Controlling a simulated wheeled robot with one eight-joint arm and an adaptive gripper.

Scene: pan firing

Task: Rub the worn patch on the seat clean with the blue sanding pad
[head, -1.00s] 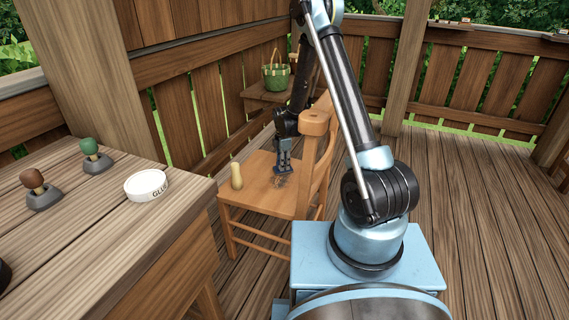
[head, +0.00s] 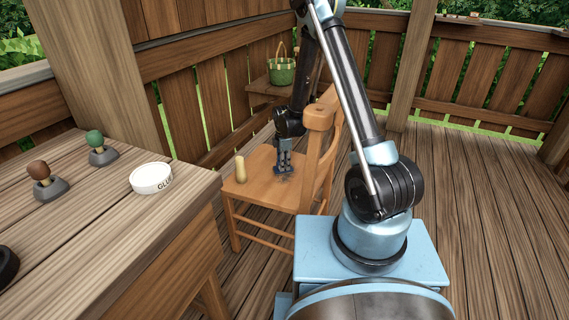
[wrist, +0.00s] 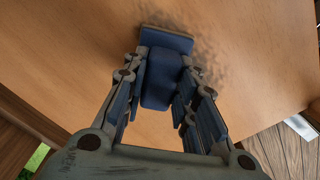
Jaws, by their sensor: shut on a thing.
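The wooden chair (head: 262,190) stands beyond the workbench, its seat facing up. My gripper (head: 284,170) points down at the seat. In the wrist view my gripper (wrist: 163,80) is shut on the blue sanding pad (wrist: 166,80), whose broad end lies at or just above the seat (wrist: 90,60). I cannot tell for sure whether it touches. The worn patch (wrist: 205,45) is a grey smudge beside and beyond the pad, partly hidden by it. In the head view the patch (head: 284,179) is a small dark mark under the gripper.
A pale yellow peg-shaped piece (head: 240,170) stands on the seat's left side. The chair's backrest (head: 319,118) rises right of the gripper. The workbench (head: 100,225) holds a glue dish (head: 151,178) and two knobbed tools (head: 44,181). A green basket (head: 281,74) sits behind on a small table.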

